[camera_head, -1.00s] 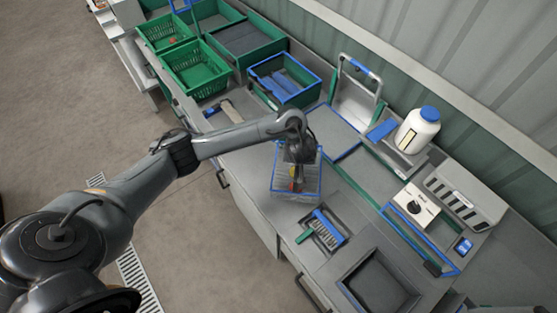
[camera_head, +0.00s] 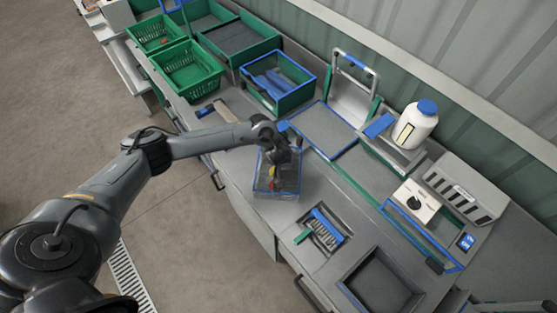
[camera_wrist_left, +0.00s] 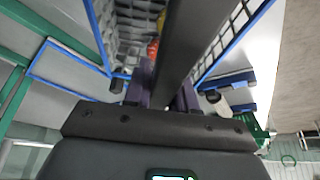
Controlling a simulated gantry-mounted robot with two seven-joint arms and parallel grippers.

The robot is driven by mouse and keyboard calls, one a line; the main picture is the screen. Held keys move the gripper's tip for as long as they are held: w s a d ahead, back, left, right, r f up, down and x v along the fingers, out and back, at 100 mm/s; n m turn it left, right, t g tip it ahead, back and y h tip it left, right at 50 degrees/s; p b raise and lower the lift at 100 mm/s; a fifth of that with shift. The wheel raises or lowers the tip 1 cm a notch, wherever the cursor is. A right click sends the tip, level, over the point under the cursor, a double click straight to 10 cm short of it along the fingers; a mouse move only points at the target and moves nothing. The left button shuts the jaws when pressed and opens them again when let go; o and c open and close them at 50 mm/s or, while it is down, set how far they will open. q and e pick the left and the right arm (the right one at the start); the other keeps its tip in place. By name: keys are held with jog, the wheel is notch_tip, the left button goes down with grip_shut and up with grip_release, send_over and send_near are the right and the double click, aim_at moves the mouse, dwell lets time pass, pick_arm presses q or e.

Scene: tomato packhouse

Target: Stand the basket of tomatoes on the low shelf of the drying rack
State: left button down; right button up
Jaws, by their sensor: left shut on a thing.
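The basket of tomatoes (camera_head: 266,188) is a small wire basket with a blue rim and a few red and yellow fruits inside. It is upright near the front edge of the counter; I cannot tell whether it touches the counter. My left gripper (camera_head: 287,152) is above it, shut on its dark handle. In the left wrist view, the gripper's fingers (camera_wrist_left: 165,92) close around the dark handle bar (camera_wrist_left: 192,38), with the blue-rimmed basket walls (camera_wrist_left: 232,30) on both sides. My right gripper is not in view. I cannot identify the drying rack with certainty.
A blue-rimmed crate (camera_head: 300,99) and green crates (camera_head: 190,72) stand at the back left. A brush (camera_head: 322,230) and a dark tray (camera_head: 382,287) lie to the right front. A white bottle (camera_head: 414,127), a tilted framed board (camera_head: 347,95) and a dial box (camera_head: 415,201) stand along the wall side.

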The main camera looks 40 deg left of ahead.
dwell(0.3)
pick_arm(q)
jog(key=c, duration=0.9)
grip_release()
jog(key=shift+f, duration=0.1)
